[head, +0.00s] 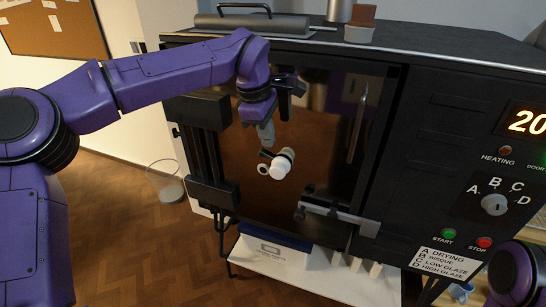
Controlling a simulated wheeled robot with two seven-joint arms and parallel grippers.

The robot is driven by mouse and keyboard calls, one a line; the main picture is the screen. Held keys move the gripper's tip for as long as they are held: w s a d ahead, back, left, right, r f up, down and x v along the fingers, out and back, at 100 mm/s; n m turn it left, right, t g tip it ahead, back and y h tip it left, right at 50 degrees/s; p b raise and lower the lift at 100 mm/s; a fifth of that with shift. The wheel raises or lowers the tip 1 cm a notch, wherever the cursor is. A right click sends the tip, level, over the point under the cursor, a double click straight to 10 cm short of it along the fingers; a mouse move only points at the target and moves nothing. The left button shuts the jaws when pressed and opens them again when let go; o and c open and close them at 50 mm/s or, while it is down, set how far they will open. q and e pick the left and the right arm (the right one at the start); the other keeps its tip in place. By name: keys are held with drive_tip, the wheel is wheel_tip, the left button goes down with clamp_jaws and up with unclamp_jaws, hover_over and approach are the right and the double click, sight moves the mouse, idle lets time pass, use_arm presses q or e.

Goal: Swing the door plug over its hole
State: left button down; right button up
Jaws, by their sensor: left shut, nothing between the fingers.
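The kiln door (325,125) is a dark, glossy panel and looks closed. The white, cylinder-shaped door plug (281,165) is on its front, tilted, with a dark band near its upper end. A small white ring (262,169), which looks like the rim of the hole, sits just left of the plug, so the plug looks beside it rather than over it. My left gripper (267,141) points down just above the plug, shut and empty. I cannot tell whether its tips touch the plug or the dark piece beside it. My right gripper is out of view.
A metal latch bar (338,216) crosses the door's lower right, and an upright handle (357,124) is above it. The control panel (484,185) is at right. A clear bin (165,181) stands on the wooden floor at left.

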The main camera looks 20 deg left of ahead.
sight(275, 167)
use_arm(q)
drive_tip(key=p+x, duration=0.1)
drive_tip(key=x, duration=0.6)
drive_tip(key=shift+d+f, duration=0.1)
drive_tip(key=shift+f, duration=0.25)
